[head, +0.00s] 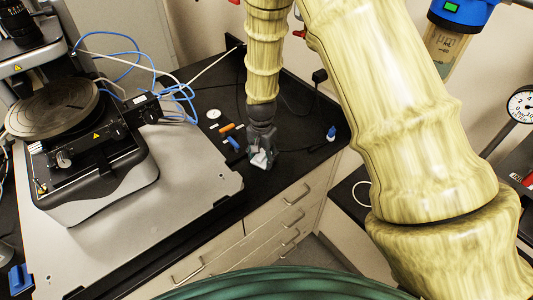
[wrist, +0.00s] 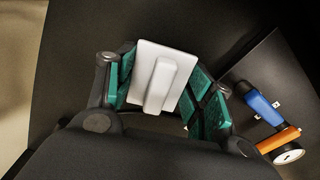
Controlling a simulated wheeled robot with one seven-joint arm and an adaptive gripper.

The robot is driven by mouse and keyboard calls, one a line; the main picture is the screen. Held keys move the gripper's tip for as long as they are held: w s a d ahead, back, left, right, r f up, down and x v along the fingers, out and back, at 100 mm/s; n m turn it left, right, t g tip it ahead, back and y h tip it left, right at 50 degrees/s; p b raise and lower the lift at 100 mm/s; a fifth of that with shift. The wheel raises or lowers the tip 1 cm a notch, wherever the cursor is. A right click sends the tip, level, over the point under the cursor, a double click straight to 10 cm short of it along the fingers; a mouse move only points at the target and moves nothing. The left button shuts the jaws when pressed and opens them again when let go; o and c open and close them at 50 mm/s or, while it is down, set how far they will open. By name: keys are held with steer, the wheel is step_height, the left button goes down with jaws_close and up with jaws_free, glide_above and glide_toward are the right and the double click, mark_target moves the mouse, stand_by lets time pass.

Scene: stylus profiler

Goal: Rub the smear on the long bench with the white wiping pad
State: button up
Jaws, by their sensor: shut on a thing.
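The white wiping pad (wrist: 172,62) is a flat plate with a raised grip bar. My gripper (wrist: 165,90) is shut on it, with green finger pads on both sides in the wrist view. In the head view my gripper (head: 261,150) points down over the black long bench (head: 290,165), and the pad (head: 261,159) shows at its tip. I cannot tell whether the pad touches the bench top. I cannot make out the smear in either view; the pad or gripper may hide it.
Left of my gripper lie a blue item (head: 233,143), an orange item (head: 227,128) and a white disc (head: 213,114). The profiler (head: 90,150) stands on a grey plate at left. A blue-capped small bottle (head: 331,133) stands at right. Drawers (head: 290,205) front the bench.

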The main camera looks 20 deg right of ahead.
mark_target(287, 145)
steer(key=shift+a+f, duration=0.1)
steer(key=shift+a, duration=0.1)
steer(key=shift+w+d, duration=0.2)
steer(key=shift+w, duration=0.05)
steer(key=shift+w+d+r+p, duration=0.1)
steer(key=shift+w+d, duration=0.15)
steer(key=shift+d, duration=0.3)
steer(key=shift+w+d+r+p, duration=0.1)
steer(key=shift+w+d+p, duration=0.1)
steer(key=shift+d, duration=0.35)
steer(key=shift+w+d+r+p, duration=0.1)
steer(key=shift+w+d, duration=0.15)
steer(key=shift+d, duration=0.3)
steer(key=shift+w+d+f, duration=0.1)
steer(key=shift+w+d, duration=0.25)
steer(key=shift+d, duration=0.6)
steer(key=shift+w+d+f, duration=0.1)
steer(key=shift+w+d, duration=0.2)
steer(key=shift+d, duration=0.7)
steer(key=shift+w+d+f, duration=0.1)
steer(key=shift+w+d, duration=0.25)
steer(key=shift+d, duration=0.6)
steer(key=shift+w+d+r, duration=0.1)
steer(key=shift+d+r, duration=0.05)
steer(key=shift+d, duration=0.3)
steer(key=shift+w+d+r, duration=0.1)
steer(key=shift+d, duration=0.35)
steer(key=shift+a, duration=0.1)
